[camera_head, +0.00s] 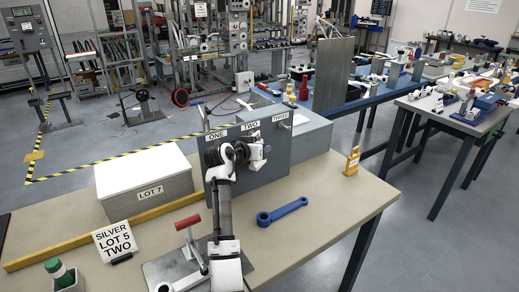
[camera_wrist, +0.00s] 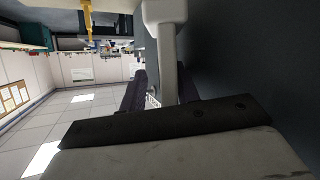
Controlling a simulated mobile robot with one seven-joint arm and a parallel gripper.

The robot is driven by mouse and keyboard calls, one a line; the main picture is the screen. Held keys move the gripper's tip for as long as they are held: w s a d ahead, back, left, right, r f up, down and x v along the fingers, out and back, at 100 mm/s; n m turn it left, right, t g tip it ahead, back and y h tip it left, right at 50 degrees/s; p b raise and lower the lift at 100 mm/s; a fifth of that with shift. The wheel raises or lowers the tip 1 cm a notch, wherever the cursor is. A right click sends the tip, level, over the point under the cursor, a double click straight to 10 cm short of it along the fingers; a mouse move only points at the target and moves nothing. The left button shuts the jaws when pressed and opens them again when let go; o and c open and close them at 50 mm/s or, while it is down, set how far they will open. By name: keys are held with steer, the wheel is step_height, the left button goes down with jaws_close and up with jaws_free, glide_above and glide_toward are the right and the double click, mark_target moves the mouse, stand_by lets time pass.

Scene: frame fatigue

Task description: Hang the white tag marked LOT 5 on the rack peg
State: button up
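My gripper (camera_head: 250,152) is in front of the grey panel (camera_head: 280,160) labelled ONE, TWO and THREE, below the TWO label. In the wrist view its two dark fingers (camera_wrist: 160,92) stand apart. A pale grey bar (camera_wrist: 165,45) shows between and beyond them, nearer the right finger; I cannot tell what it is or whether it is touched. A white card reading SILVER, LOT 5, TWO (camera_head: 115,241) stands at the bench's left front in a small black holder. A small peg shows by the THREE label; my arm hides part of the panel. No separate LOT 5 tag is clearly visible.
A white-topped box marked LOT 7 (camera_head: 145,184) stands left of the panel. A red-handled clamp (camera_head: 188,224) sits beside my arm. A blue wrench (camera_head: 282,212) and a yellow piece (camera_head: 352,160) are to the right. The bench's front right is clear.

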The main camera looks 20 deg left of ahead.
steer(key=shift+a, duration=0.25)
